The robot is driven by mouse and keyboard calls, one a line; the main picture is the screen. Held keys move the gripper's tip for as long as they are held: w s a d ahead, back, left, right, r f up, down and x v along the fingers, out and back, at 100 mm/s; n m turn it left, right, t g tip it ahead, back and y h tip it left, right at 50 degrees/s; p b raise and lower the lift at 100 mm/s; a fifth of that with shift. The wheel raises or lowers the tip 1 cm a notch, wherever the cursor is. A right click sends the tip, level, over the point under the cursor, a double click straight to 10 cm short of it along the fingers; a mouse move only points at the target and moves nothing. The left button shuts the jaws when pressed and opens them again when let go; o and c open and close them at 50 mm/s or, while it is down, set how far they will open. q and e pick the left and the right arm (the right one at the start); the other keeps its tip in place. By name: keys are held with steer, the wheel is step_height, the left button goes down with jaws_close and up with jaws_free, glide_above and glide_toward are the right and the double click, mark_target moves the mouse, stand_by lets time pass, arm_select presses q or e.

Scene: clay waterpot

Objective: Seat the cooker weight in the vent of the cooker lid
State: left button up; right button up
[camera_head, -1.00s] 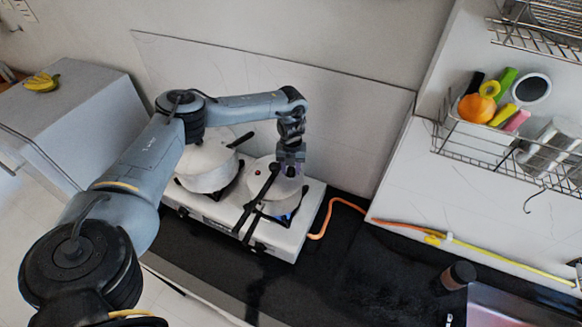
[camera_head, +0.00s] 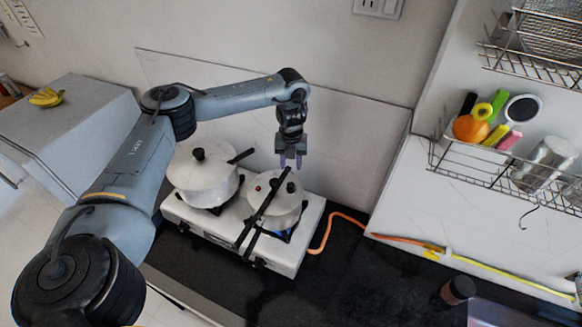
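The cooker (camera_head: 272,213) is a white pot with a long black handle on the right burner of the stove. Its pale lid (camera_head: 275,192) has a small red spot near the left edge. A small dark upright piece (camera_head: 290,187), which looks like the cooker weight, stands on the lid near its middle. The vent under it is hidden, so I cannot tell how deep it sits. My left gripper (camera_head: 291,163) is above and behind this piece, pointing down, with its two fingers apart and nothing between them. My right gripper is not in view.
A second white pot (camera_head: 203,182) with a black knob and handle stands on the left burner of the white stove (camera_head: 195,219). An orange hose (camera_head: 323,238) runs right from the stove. A dark jar (camera_head: 458,290) stands on the black counter (camera_head: 385,275). A wire rack hangs at right.

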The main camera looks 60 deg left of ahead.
arm_select(q)
steer(key=w+d+f+m+t, duration=0.15)
steer(key=d+f, duration=0.25)
steer(key=d, duration=0.5)
steer(key=w+d+f+m+t+h, duration=0.1)
steer(key=w+d+f, duration=0.15)
steer(key=d, duration=0.55)
steer(key=w+d+f+m+t, duration=0.1)
steer(key=d+f, duration=0.3)
steer(key=d, duration=0.5)
steer(key=s+d+r+n+t+h, duration=0.1)
steer(key=s+d+n+t+h, duration=0.2)
steer(key=d, duration=0.9)
steer(key=s+d+r+n+t+h, duration=0.15)
steer(key=s+d+n, duration=0.25)
steer(key=d, duration=0.8)
steer(key=s+a+n+g+y, duration=0.4)
steer(key=s+a+n+y, duration=0.1)
steer(key=s+a+n, duration=1.2)
steer(key=shift+s+n, duration=0.4)
steer(key=shift+n, duration=0.75)
steer(key=shift+r, duration=0.1)
